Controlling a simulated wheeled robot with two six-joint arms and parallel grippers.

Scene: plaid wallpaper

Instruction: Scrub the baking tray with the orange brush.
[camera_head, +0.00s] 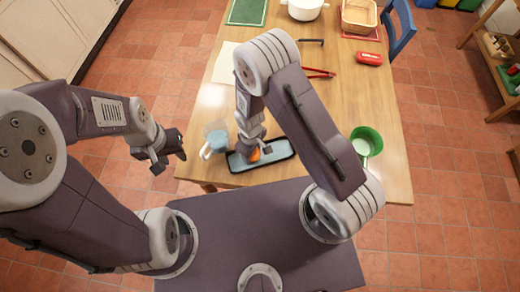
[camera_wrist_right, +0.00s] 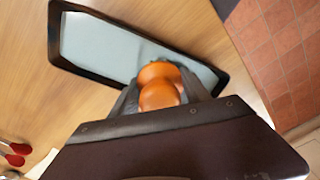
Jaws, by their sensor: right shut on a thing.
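The baking tray (camera_head: 279,152) lies flat near the front edge of the table, dark-rimmed with a pale blue-grey inside. It also shows in the right wrist view (camera_wrist_right: 95,40). My right gripper (camera_head: 252,149) is over the left part of the tray, shut on the orange brush (camera_head: 254,155). In the right wrist view the brush (camera_wrist_right: 159,88) shows as two rounded orange parts between the fingers, over the tray's inside. Its bristles are hidden, so I cannot tell whether it touches the tray. My left gripper (camera_head: 170,160) is off the table's left side, empty, with its fingers apart.
A clear measuring cup (camera_head: 215,139) stands just left of the tray.

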